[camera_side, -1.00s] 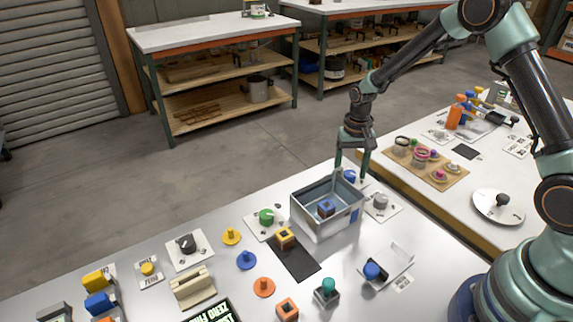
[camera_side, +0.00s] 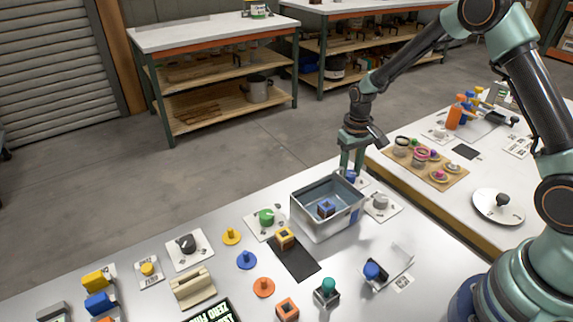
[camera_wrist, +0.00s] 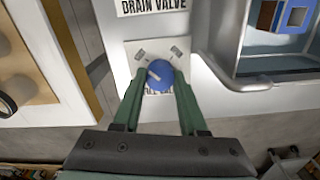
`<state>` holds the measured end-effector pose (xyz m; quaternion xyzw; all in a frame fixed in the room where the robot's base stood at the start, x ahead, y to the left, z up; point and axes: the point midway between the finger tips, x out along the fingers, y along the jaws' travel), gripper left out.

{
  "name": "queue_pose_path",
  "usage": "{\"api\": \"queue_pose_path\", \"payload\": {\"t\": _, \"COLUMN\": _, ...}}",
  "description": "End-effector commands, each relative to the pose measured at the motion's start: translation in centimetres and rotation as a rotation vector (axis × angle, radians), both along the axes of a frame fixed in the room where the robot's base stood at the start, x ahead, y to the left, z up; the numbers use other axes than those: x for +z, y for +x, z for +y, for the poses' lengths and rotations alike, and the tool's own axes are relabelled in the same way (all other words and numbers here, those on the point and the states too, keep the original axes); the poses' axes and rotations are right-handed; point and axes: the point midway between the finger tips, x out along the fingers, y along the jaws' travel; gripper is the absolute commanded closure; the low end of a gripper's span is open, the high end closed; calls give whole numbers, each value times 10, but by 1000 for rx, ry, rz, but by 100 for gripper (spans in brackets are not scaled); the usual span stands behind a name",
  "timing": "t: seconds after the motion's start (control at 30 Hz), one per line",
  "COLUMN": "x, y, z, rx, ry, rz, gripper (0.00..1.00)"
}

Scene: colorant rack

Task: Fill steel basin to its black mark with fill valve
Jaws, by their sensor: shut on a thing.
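The steel basin (camera_side: 318,229) stands near the table's far edge, with a blue-topped block (camera_side: 326,209) inside. Its interior looks bluish; I cannot make out the water level or a black mark. My gripper (camera_side: 352,172) points down behind the basin, shut on a blue valve knob (camera_wrist: 160,75). In the wrist view, the fingers (camera_wrist: 160,82) hold the knob from both sides, above its pale plate (camera_wrist: 140,50). A "DRAIN VALVE" label (camera_wrist: 152,6) lies beyond this plate; I cannot tell which knob it names. A grey knob (camera_side: 380,201) sits right of the basin.
A green knob (camera_side: 266,216) and a dark mat (camera_side: 296,262) lie left of the basin. A clear-walled holder (camera_side: 399,258) with a blue knob stands at front right.

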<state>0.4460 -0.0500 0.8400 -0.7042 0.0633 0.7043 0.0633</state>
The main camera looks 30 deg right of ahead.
Motion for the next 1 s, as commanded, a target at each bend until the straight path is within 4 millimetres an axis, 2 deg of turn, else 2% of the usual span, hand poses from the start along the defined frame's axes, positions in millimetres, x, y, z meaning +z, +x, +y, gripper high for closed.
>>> {"api": "queue_pose_path", "payload": {"t": 0.13, "x": 1, "y": 0, "z": 0, "rx": 2, "ry": 0, "rz": 0, "gripper": 100}}
{"api": "queue_pose_path", "payload": {"t": 0.17, "x": 1, "y": 0, "z": 0, "rx": 2, "ry": 0, "rz": 0, "gripper": 55}}
{"api": "queue_pose_path", "payload": {"t": 0.2, "x": 1, "y": 0, "z": 0, "rx": 1, "ry": 0, "rz": 0, "gripper": 39}}
{"api": "queue_pose_path", "payload": {"t": 0.23, "x": 1, "y": 0, "z": 0, "rx": 1, "ry": 0, "rz": 0, "gripper": 28}}
{"api": "queue_pose_path", "payload": {"t": 0.53, "x": 1, "y": 0, "z": 0, "rx": -1, "ry": 0, "rz": 0, "gripper": 28}}
{"api": "queue_pose_path", "payload": {"t": 0.67, "x": 8, "y": 1, "z": 0, "rx": -1, "ry": 0, "rz": -2, "gripper": 28}}
{"api": "queue_pose_path", "payload": {"t": 0.77, "x": 21, "y": 1, "z": 0, "rx": -1, "ry": -1, "rz": -5, "gripper": 28}}
{"api": "queue_pose_path", "payload": {"t": 1.0, "x": 71, "y": 1, "z": 0, "rx": -1, "ry": -1, "rz": -6, "gripper": 28}}
